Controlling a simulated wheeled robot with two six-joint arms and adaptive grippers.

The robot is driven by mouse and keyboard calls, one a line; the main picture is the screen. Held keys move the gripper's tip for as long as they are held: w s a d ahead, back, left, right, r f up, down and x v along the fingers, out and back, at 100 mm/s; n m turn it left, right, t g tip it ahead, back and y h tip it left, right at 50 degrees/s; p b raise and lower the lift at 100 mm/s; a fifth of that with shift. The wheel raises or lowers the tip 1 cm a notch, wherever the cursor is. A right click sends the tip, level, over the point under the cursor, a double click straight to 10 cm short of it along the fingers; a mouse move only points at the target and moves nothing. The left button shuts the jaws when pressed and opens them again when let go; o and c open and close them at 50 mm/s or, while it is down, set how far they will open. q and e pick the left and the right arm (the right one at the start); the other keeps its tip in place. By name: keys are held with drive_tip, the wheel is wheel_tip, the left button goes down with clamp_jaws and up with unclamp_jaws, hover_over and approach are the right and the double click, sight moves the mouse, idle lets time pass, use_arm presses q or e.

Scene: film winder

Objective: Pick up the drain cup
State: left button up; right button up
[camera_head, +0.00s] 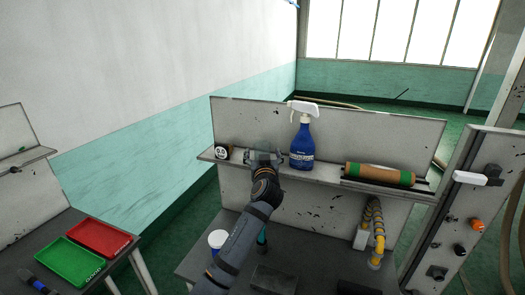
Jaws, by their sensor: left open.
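A clear, greenish cup-like thing (268,145), which looks like the drain cup, stands on the wall shelf (328,177). It is small in the picture, and its lower part is hidden by my gripper. My left gripper (263,157) is open at the shelf's front edge, with its fingers at the cup's lower part. I cannot tell whether the fingers touch it. My right gripper is not in view.
A blue spray bottle (302,147) stands close right of the cup, and a small black-and-white gauge (222,153) is at its left. A green-and-brown roller (380,175) lies farther right. Below are a white-lidded tub (217,239) and a yellow coiled hose (376,222).

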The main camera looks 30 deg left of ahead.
sight(263, 152)
use_arm(q)
drive_tip(key=x, duration=0.2)
drive_tip(key=shift+w+a+r+p, duration=0.2)
drive_tip(key=shift+r+p, duration=0.1)
drive_tip(key=shift+w+a+f, duration=0.2)
drive_tip(key=shift+w+f, duration=0.05)
drive_tip(key=shift+w, duration=0.05)
drive_tip(key=shift+s+d+r, duration=0.1)
drive_tip(key=c, duration=1.3)
drive_tip(key=shift+o, duration=0.2)
